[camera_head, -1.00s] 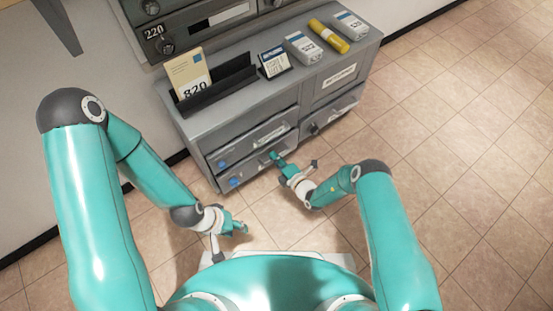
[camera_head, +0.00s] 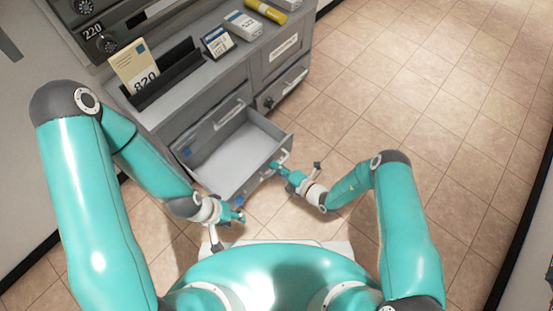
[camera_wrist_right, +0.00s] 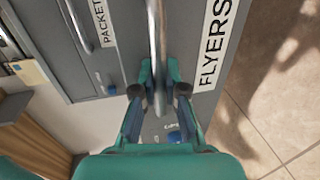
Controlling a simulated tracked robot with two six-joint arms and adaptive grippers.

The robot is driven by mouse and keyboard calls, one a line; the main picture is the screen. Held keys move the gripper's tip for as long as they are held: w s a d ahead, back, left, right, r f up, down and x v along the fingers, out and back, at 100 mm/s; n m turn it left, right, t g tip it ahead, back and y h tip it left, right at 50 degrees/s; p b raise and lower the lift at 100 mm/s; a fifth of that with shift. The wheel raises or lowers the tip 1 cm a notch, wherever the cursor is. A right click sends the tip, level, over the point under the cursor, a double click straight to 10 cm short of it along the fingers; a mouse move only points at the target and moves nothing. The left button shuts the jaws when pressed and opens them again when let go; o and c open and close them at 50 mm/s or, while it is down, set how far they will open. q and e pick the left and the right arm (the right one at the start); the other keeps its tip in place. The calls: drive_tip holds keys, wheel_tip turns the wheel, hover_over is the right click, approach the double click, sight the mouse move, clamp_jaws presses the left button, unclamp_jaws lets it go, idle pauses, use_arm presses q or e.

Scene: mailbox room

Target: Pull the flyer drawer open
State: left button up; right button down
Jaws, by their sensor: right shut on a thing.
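The flyer drawer (camera_head: 232,162) is a grey drawer low in the cabinet, pulled well out and looking empty inside in the head view. Its front carries a FLYERS label (camera_wrist_right: 214,45) in the right wrist view. My right gripper (camera_head: 282,170) is at the drawer's front, shut on the metal bar handle (camera_wrist_right: 154,28), which runs between the fingers in the right wrist view. My left gripper (camera_head: 239,217) hangs near the left end of the drawer front, in front of it; whether its fingers are apart is unclear.
A closed packet drawer (camera_head: 215,121) sits above the open drawer. The grey cabinet (camera_head: 205,78) bears a black letter holder (camera_head: 167,74), a small sign (camera_head: 217,41) and several parcels. Tiled floor (camera_head: 400,100) to the right is clear.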

drive_tip(key=shift+s+d+f, duration=0.15)
drive_tip(key=shift+s+f, duration=0.05)
drive_tip(key=shift+s, duration=0.15)
drive_tip(key=c, duration=1.2)
unclamp_jaws()
drive_tip(key=shift+w+r, duration=0.1)
drive_tip(key=shift+w, duration=0.1)
drive_tip(key=v, duration=1.2)
